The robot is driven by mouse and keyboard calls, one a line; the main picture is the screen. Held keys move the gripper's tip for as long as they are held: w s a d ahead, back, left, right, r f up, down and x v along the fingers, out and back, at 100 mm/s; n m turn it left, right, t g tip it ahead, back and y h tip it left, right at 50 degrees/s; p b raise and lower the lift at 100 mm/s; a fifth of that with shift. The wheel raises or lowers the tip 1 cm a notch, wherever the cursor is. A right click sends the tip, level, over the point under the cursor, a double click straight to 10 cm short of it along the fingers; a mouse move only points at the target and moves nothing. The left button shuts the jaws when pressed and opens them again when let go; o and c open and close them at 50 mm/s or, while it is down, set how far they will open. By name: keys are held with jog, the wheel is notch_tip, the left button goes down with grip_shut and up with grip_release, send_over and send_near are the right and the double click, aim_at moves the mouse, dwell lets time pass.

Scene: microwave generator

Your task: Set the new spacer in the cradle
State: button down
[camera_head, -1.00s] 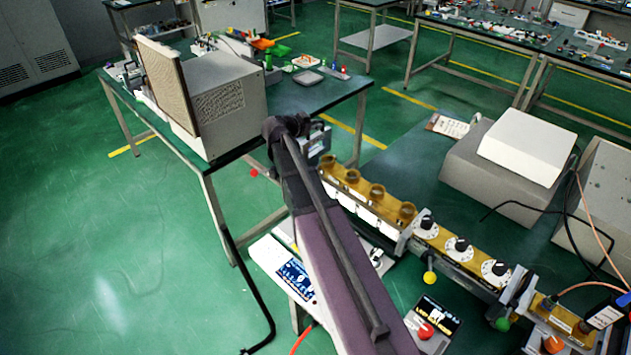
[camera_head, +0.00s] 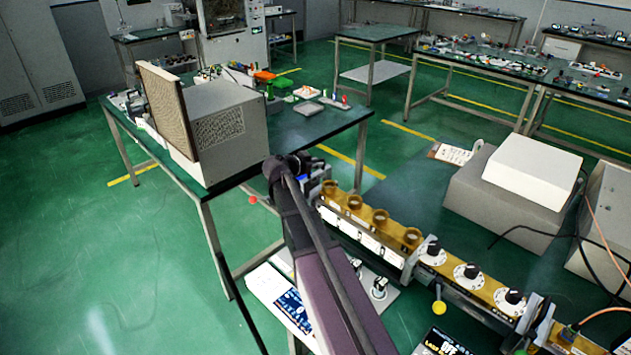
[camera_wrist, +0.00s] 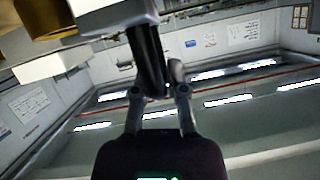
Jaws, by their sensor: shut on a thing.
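My gripper (camera_wrist: 158,84) shows from behind in the wrist view, with a finger on each side of a dark, narrow, upright piece (camera_wrist: 147,58). It is shut on this piece, which I take to be the spacer; its upper end meets or passes behind a pale block (camera_wrist: 108,14). In the head view my arm hides most of the gripper, at the left end of a long rail unit (camera_head: 372,222) with several brass-coloured rings on top and white plates on its side. I cannot tell which part is the cradle, nor whether the spacer touches it.
A brass-coloured part (camera_wrist: 48,18) and a white block (camera_wrist: 50,65) are close at the wrist view's upper left. Black dials (camera_head: 467,271) line the rail further right. A grey box (camera_head: 220,120) stands on the left bench. Pale boxes (camera_head: 530,170) stand right of the rail.

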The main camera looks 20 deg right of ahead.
aim_at(314, 175)
jog(key=shift+f, duration=0.45)
jog(key=shift+f+b, duration=0.1)
jog(key=shift+b, duration=0.2)
jog(key=shift+f+b, duration=1.75)
jog(key=c, duration=0.7)
grip_release()
jog(key=shift+s+a+r+p, duration=0.25)
jog(key=shift+a+r+p, duration=0.05)
jog(key=shift+a, duration=0.2)
jog(key=p+v, duration=0.4)
jog(key=v, duration=0.7)
